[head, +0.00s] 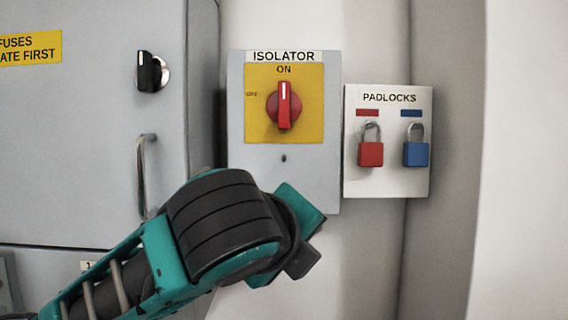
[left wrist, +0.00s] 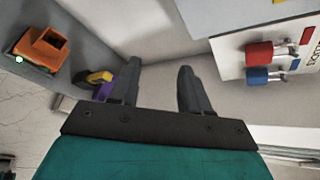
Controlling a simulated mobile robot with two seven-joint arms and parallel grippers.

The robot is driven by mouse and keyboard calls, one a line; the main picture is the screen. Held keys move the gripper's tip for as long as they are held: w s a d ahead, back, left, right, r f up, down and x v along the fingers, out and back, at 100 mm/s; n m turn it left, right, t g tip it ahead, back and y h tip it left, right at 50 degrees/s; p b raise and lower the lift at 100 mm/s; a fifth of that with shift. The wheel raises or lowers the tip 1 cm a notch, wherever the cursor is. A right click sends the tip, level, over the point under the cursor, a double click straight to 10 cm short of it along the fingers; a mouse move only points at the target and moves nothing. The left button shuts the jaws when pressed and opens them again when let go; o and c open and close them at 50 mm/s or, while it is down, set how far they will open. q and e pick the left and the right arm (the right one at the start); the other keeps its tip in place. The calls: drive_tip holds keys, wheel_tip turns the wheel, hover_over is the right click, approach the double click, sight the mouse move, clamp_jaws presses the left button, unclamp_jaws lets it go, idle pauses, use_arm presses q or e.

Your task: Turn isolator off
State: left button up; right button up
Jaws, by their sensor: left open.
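The isolator (head: 284,165) is a grey box on the wall with a yellow plate (head: 312,130). Its red rotary knob (head: 285,105) stands vertical, its white mark pointing up at ON; the OFF label is to the left. My left arm comes in from the lower left, and my left gripper (head: 308,238) is below the isolator box, apart from the knob. In the left wrist view my left gripper (left wrist: 155,85) has its two dark fingers spread, with nothing between them. The knob does not show in that view. My right gripper is not in view.
A padlock board (head: 388,185) with a red padlock (head: 370,154) and a blue padlock (head: 415,154) hangs right of the isolator. A grey cabinet (head: 75,150) with a black switch (head: 148,72) and a handle (head: 142,175) stands left. An orange object (left wrist: 48,50) lies lower down.

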use_arm(q)
wheel_tip(320, 180, up, 10)
drive_tip(key=m+t+y, duration=0.2)
drive_tip(key=m+t, duration=0.1)
drive_tip(key=m, duration=0.1)
drive_tip(key=m+t+y, duration=0.2)
drive_tip(key=m, duration=0.1)
approach(284, 98)
drive_tip(key=w+p, duration=0.2)
drive_tip(key=w, duration=0.6)
drive_tip(key=shift+w+f+p, duration=0.1)
drive_tip(key=shift+w+p, duration=0.2)
drive_tip(key=shift+w, duration=0.1)
drive_tip(key=shift+c, duration=0.2)
clamp_jaws()
